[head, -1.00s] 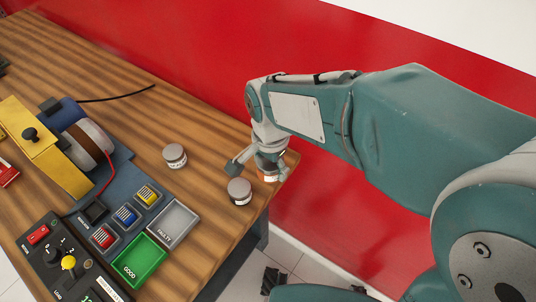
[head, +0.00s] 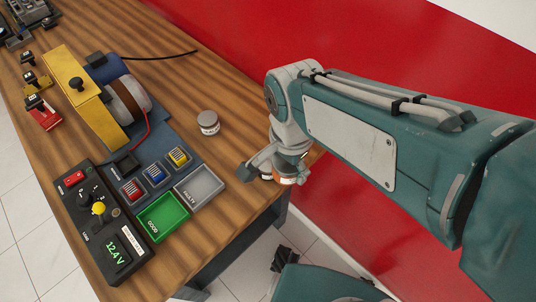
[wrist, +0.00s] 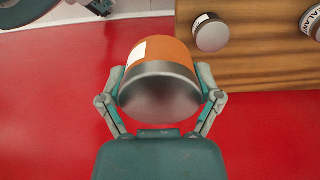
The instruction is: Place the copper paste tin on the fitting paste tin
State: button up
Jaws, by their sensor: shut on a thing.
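My gripper (head: 285,164) is shut on an orange tin with a grey metal lid, apparently the copper paste tin (wrist: 160,80); its orange side also shows in the head view (head: 287,180). In the wrist view it sits between both fingers, over the red background. A grey-lidded tin (wrist: 211,33) stands on the table close by, to the upper right in the wrist view. Its label is unreadable, so I cannot confirm it is the fitting paste tin. In the head view it is mostly hidden behind my gripper.
Another grey-lidded tin (head: 207,123) stands farther in on the wooden table; its partial label reads like "ALAN" in the wrist view (wrist: 312,20). A green GOOD tray (head: 162,218) and a grey FAULTY tray (head: 200,186) lie near the table edge. A red wall is behind.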

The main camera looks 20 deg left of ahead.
jog(key=w+a+f, duration=0.2)
jog(key=w+a, duration=0.1)
jog(key=a, duration=0.1)
send_over(268, 161)
jog(key=f, duration=0.5)
jog(key=shift+s+d, duration=0.35)
jog(key=shift+w+a+f, duration=0.2)
jog(key=shift+f, duration=0.2)
jog(key=shift+w+a+f, duration=0.2)
jog(key=shift+f, duration=1.5)
jog(key=shift+f, duration=0.1)
jog(key=o, duration=1)
notch_tip(268, 161, up, 12)
jog(key=shift+r, duration=0.15)
